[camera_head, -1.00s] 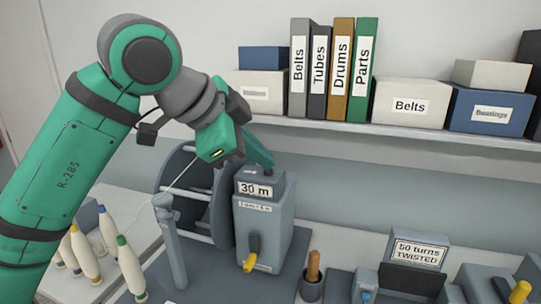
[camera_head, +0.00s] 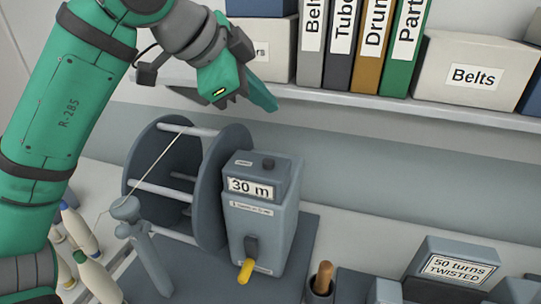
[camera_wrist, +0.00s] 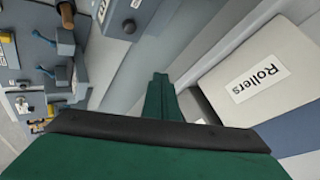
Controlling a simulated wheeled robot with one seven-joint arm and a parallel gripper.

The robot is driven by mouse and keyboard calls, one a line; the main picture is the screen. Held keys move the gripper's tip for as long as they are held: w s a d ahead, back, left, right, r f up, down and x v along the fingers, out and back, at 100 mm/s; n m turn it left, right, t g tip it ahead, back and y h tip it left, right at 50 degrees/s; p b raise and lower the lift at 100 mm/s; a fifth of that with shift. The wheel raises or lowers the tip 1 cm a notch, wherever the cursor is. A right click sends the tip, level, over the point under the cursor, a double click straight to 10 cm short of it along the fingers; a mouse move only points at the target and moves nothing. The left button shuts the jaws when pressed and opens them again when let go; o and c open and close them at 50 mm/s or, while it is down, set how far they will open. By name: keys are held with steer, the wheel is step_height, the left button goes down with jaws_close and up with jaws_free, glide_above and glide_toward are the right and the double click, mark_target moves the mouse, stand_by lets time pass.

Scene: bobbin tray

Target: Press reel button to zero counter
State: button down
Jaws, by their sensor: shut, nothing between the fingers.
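The reel counter (camera_head: 261,221) is a grey box with a display (camera_head: 250,187) reading 30 m. Its small dark button (camera_head: 268,163) stands on the box's top. The reel (camera_head: 208,190) is directly to its left, with a pale cord over it. A crank with a yellow grip (camera_head: 246,270) is on the box's front. My gripper (camera_head: 271,104) is shut and empty, above the counter and apart from the button. In the wrist view its closed fingertips (camera_wrist: 160,77) point away, and the button (camera_wrist: 129,26) shows to their upper left.
A shelf (camera_head: 330,97) with upright binders and a Belts box (camera_head: 473,77) runs behind. Several bobbins (camera_head: 78,232) stand at lower left.

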glide_above(265, 164)
step_height(265, 164, down, 7)
steer(key=shift+a+r, duration=0.1)
steer(key=shift+a, duration=0.05)
steer(key=shift+f, duration=0.95)
stand_by(0.6)
steer(key=shift+a, duration=0.1)
steer(key=shift+s, duration=0.1)
stand_by(0.8)
steer(key=shift+f, duration=0.1)
